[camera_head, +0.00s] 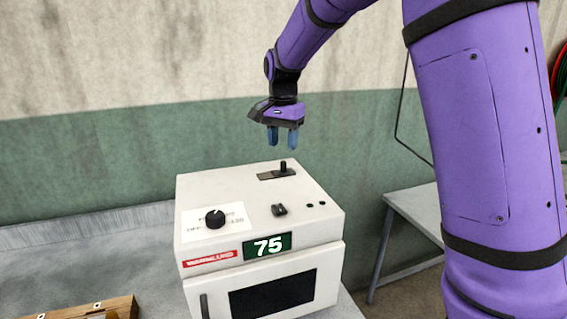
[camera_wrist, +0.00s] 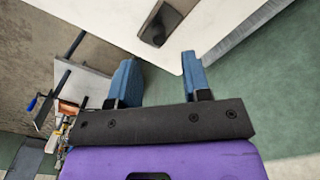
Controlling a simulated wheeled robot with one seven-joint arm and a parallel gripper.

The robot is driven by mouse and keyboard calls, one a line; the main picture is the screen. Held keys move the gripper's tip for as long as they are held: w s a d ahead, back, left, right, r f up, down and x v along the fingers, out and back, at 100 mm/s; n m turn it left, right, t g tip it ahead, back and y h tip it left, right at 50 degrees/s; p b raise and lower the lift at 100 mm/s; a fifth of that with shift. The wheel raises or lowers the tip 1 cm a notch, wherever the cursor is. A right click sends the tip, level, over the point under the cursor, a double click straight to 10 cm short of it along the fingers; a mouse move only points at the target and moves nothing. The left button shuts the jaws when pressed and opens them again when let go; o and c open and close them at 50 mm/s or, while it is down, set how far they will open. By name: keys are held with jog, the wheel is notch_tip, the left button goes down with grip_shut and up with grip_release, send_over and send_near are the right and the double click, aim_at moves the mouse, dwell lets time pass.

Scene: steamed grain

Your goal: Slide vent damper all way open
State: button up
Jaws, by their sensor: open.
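The vent damper (camera_head: 283,168) is a small dark upright knob on a grey slotted plate, on the top of a white warming cabinet (camera_head: 325,229) toward its back edge. The damper also shows in the wrist view (camera_wrist: 158,36), near the top, beyond the fingertips. My gripper (camera_head: 283,140) has blue fingers pointing down and hangs a little above the damper, not touching it. The gripper is open and empty; in the wrist view its two fingers (camera_wrist: 158,72) stand apart.
The cabinet's top also bears a black dial (camera_head: 215,218) and a small switch (camera_head: 279,210). A green display (camera_head: 268,246) reads 75 above the dark door window. A wooden box (camera_head: 95,309) sits at the lower left on a grey counter (camera_head: 90,262). A side table (camera_head: 415,212) stands at right.

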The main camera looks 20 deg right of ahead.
aim_at(283, 162)
notch_tip(283, 162, down, 6)
jog(key=shift+f, duration=0.25)
grip_shut()
